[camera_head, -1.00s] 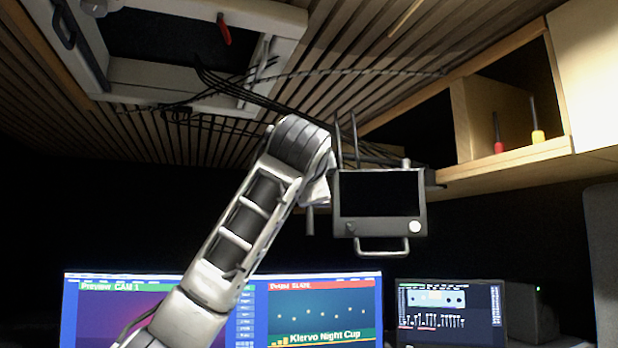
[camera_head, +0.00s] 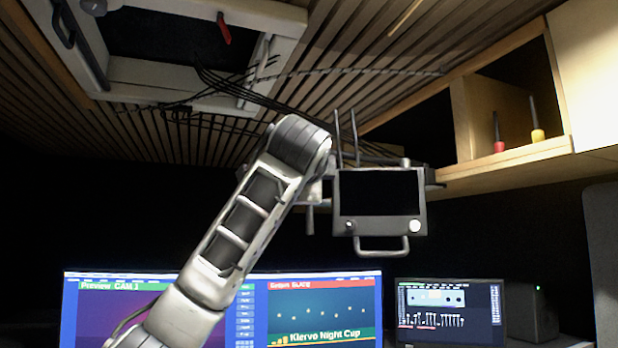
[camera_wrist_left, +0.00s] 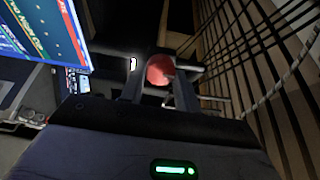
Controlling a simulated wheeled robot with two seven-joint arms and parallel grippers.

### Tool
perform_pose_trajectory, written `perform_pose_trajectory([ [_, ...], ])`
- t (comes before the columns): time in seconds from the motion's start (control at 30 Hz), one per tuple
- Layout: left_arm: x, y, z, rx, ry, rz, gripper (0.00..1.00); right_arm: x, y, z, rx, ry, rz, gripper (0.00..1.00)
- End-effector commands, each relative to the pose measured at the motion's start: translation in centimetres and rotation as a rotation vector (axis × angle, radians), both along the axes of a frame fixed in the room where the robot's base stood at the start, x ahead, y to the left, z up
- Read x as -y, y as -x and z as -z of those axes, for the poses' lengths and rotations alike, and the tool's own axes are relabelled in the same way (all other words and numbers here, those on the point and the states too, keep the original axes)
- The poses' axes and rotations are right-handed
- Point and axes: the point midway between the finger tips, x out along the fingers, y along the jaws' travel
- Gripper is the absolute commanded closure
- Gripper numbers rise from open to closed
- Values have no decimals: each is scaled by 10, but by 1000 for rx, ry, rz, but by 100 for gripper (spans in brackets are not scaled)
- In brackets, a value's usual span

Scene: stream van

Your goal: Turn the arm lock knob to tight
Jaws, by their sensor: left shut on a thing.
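The arm lock knob is a round red knob (camera_wrist_left: 160,69) in the left wrist view, framed by the two dark fingers of my left gripper (camera_wrist_left: 159,86). The gripper is shut on it. Which way the knob is turned cannot be read. In the head view my left arm rises from the lower left, and its wrist hides the knob and the fingers. Just right of the wrist hangs a small dark monitor (camera_head: 379,193) with a handle below and thin rods above. My right gripper is not in view.
A ceiling hatch (camera_head: 170,75) with a red lever (camera_head: 223,28) and dangling black cables is above left. A wooden shelf (camera_head: 510,158) holding two small upright tools is at right.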

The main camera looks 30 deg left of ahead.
Motion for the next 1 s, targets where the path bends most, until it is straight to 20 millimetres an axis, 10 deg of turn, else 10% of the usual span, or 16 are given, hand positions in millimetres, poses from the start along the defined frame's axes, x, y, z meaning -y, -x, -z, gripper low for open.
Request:
perform_pose_trajectory([
  [0.03, 1, 0, 0, 0, -3, 3, 91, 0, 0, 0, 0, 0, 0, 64],
  [0.07, 1, 0, 0, -1, -3, 2, 63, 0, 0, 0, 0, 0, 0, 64],
  [0.13, 1, 0, 0, -1, -2, 2, 46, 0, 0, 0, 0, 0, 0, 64],
  [0.57, 6, 11, 1, 2, 0, 2, 46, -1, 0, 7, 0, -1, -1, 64],
  [1.0, 46, 103, 3, 5, -3, 4, 46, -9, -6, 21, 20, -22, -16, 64],
])
